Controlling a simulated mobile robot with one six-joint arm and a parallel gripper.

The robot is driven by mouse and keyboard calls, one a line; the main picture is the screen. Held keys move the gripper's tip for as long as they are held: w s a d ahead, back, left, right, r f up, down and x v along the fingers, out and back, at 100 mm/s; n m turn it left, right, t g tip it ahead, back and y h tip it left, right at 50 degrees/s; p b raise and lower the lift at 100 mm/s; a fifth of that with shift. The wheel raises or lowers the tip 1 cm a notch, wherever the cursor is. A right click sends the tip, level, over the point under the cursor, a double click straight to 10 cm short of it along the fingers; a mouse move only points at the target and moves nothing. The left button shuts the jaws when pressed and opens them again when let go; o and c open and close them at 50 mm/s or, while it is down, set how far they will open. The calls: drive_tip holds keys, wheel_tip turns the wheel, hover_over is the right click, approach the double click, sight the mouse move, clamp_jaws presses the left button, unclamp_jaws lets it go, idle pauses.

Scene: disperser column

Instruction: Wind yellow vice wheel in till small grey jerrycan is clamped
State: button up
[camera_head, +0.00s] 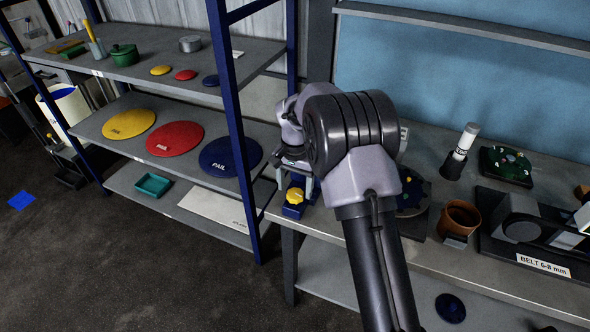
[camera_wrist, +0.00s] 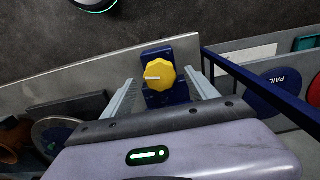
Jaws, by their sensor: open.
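The yellow vice wheel (camera_head: 294,195) sits on a blue block (camera_head: 292,211) at the left front corner of the grey bench. In the wrist view the lobed yellow wheel (camera_wrist: 159,74), with a pale mark across its face, lies on the blue block (camera_wrist: 176,96). My gripper (camera_head: 298,178) points down over the wheel. It is open, and the wheel shows between its two fingers (camera_wrist: 159,77) with a gap on each side. I cannot tell whether the fingertips are down at the wheel's height. I cannot make out a small grey jerrycan in either view.
A blue-framed shelf (camera_head: 240,130) stands left of the bench, its post close to my gripper. It holds yellow, red and blue PAIL discs (camera_head: 174,139). A brown pot (camera_head: 459,217) and a belt unit (camera_head: 530,225) stand farther right on the bench. Floor lies open in front.

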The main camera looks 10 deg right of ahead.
sight(295, 194)
wheel_tip(295, 194, up, 16)
drive_tip(key=p, duration=0.3)
drive_tip(key=shift+f+p, duration=0.2)
drive_tip(key=shift+p, duration=0.15)
